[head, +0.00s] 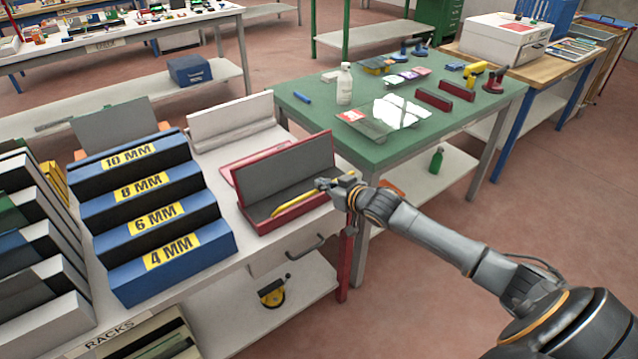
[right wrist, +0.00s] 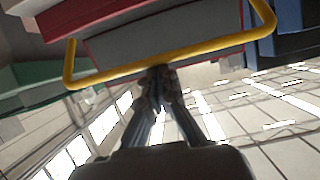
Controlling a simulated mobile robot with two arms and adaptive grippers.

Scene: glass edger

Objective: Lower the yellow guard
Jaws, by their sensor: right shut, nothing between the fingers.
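The yellow guard (head: 292,200) is a thin yellow bar on the front of a red unit with a grey inner panel (head: 287,170), on the white bench. In the right wrist view, the guard (right wrist: 205,57) is a wide bar with bent ends, crossing in front of the red and grey unit (right wrist: 125,35). My right gripper (head: 325,184) is at the guard's right end in the head view. In the right wrist view its closed fingertips (right wrist: 158,72) meet or overlap the bar; I cannot tell whether they touch it. Nothing is held. My left gripper is out of view.
A blue stepped rack (head: 165,262) labelled 4 MM to 10 MM stands left of the red unit. A green table (head: 440,133) behind holds a white bottle (head: 344,84), glass sheets (head: 395,112) and tools. A drawer handle (head: 305,248) juts from the bench front. The floor at right is clear.

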